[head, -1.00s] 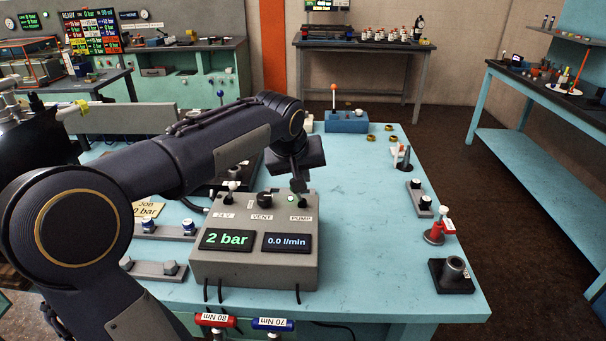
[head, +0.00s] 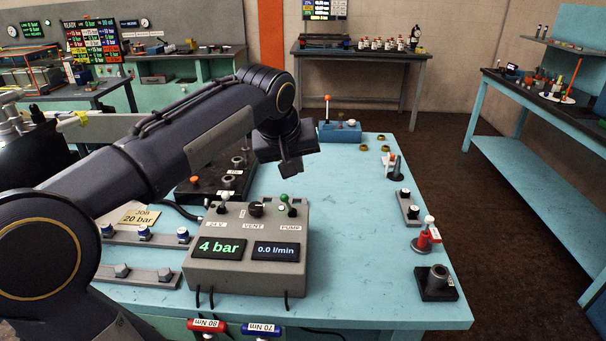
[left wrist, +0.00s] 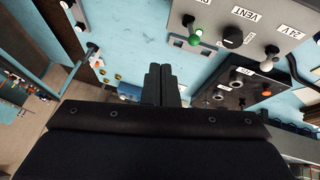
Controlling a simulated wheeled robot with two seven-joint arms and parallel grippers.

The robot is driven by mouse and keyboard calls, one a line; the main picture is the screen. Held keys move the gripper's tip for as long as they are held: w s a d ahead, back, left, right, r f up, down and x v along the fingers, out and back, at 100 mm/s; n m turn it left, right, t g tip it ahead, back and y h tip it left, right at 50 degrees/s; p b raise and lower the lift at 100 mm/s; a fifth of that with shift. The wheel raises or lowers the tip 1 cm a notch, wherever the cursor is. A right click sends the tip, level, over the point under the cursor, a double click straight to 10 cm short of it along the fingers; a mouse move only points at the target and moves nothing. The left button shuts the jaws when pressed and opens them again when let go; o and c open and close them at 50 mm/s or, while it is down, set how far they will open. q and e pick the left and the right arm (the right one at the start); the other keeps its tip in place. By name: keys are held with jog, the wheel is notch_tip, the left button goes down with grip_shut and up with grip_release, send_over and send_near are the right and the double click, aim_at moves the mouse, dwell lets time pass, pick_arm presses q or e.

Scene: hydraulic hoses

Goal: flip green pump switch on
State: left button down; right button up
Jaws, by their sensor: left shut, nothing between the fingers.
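The grey control box (head: 240,270) stands on the light-blue table. Its green-tipped PUMP switch (head: 284,198) is at the back right of its top, with the tip standing up; it also shows at the top of the left wrist view (left wrist: 195,38). The displays read 4 bar and 0.0 l/min. My left gripper (head: 291,168) is shut and empty, above and behind the switch, apart from it. Its closed fingers also show in the left wrist view (left wrist: 161,70). My right gripper is not in view.
The black VENT knob (head: 256,209) and the white-tipped 24V switch (head: 224,197) share the box top. A black fitting block (head: 205,185) lies behind, left. A blue box with an orange-tipped lever (head: 340,131) stands at the back. The table right of the control box is mostly clear.

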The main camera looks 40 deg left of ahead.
pick_arm(q)
jog(key=v, duration=0.2)
jog(key=shift+s+d+r, duration=0.1)
jog(key=shift+s+r, duration=0.1)
jog(key=shift+r, duration=0.1)
dwell(0.3)
jog(key=s+d+f+m+h, duration=0.2)
jog(key=s+d+f+m, duration=0.1)
jog(key=s+d+f, duration=0.4)
jog(key=s+d+f+m+h, duration=0.3)
jog(key=s+d+f, duration=0.4)
jog(key=s+f, duration=0.5)
jog(key=shift+s+d+f, duration=0.2)
jog(key=shift+s+f, duration=0.1)
jog(key=shift+s, duration=0.5)
